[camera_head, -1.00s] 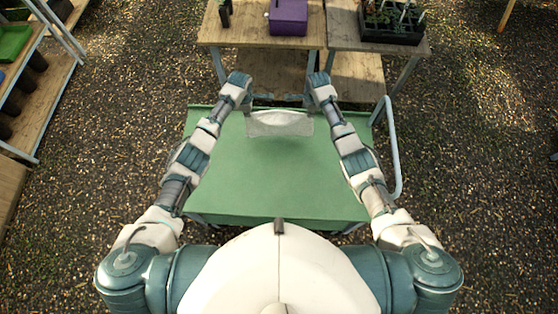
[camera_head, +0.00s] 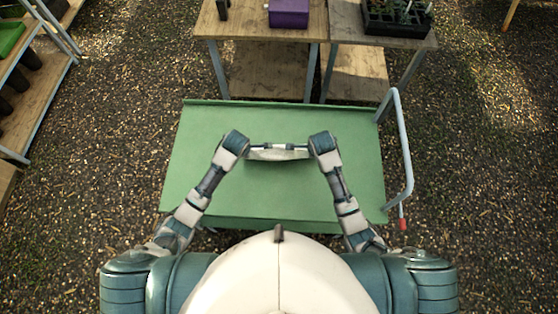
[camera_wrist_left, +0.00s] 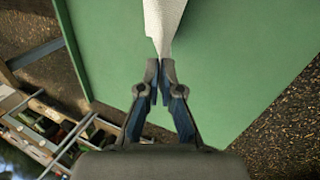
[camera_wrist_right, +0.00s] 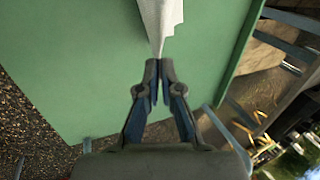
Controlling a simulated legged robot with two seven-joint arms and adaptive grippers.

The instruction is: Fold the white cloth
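The white cloth (camera_head: 278,155) hangs between my two grippers over the green table top (camera_head: 275,190). Its upper edge is stretched between them, and whether its lower part touches the table I cannot tell. My left gripper (camera_head: 254,147) is shut on one corner; in the left wrist view the cloth (camera_wrist_left: 164,22) runs away from the closed fingertips (camera_wrist_left: 159,66). My right gripper (camera_head: 304,147) is shut on the other corner; in the right wrist view the cloth (camera_wrist_right: 160,22) meets the closed fingertips (camera_wrist_right: 159,66).
The green table is otherwise bare, with a grey rail handle (camera_head: 404,150) on its right side. Wooden benches stand behind it, holding a purple box (camera_head: 289,14) and a black plant tray (camera_head: 396,20). A wooden shelf (camera_head: 42,92) stands at the left.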

